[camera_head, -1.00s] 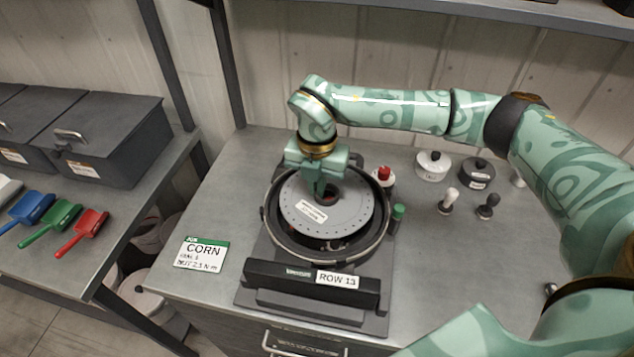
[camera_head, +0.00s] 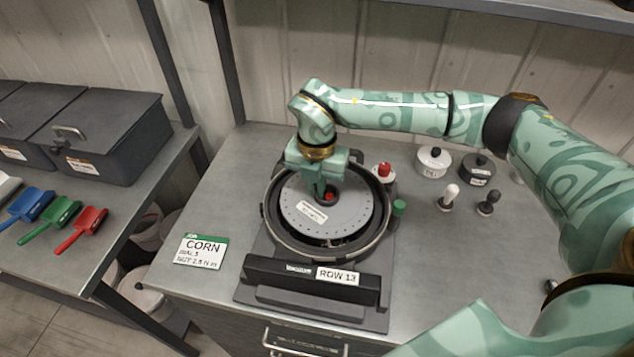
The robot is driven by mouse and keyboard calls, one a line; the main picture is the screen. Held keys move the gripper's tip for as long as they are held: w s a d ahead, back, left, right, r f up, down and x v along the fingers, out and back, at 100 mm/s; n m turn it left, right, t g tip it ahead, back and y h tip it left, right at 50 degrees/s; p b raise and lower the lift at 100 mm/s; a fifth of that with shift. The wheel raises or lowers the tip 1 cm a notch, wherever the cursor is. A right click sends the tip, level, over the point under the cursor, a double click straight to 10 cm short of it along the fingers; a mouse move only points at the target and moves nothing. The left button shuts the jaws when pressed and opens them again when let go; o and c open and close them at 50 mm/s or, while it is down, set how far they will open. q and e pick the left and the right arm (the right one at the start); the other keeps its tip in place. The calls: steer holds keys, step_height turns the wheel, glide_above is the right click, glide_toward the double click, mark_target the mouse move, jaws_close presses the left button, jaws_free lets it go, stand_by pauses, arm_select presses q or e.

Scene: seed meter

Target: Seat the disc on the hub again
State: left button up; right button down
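The grey disc (camera_head: 345,218) lies inside the round dark housing of the seed meter (camera_head: 386,232), with a white label and a ring of small holes. A small red piece, perhaps the hub, shows at its centre opening (camera_head: 329,196). The disc's near edge shows a gap above the housing floor; I cannot tell if it sits flat. My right gripper (camera_head: 318,190) points down over the disc's far-left part, its fingers at the centre opening. Whether the fingers are closed on the disc is hidden. My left gripper is not in view.
A red knob (camera_head: 384,170) and a green knob (camera_head: 399,208) stand at the housing's right. White and dark lidded pots (camera_head: 433,163) (camera_head: 478,170) and two small handled tools (camera_head: 449,197) (camera_head: 488,203) stand further right. A CORN card (camera_head: 201,252) lies left. Scoops (camera_head: 82,230) lie on the left bench.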

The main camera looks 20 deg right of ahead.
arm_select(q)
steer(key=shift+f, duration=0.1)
arm_select(e)
steer(key=shift+f, duration=0.7)
stand_by(0.7)
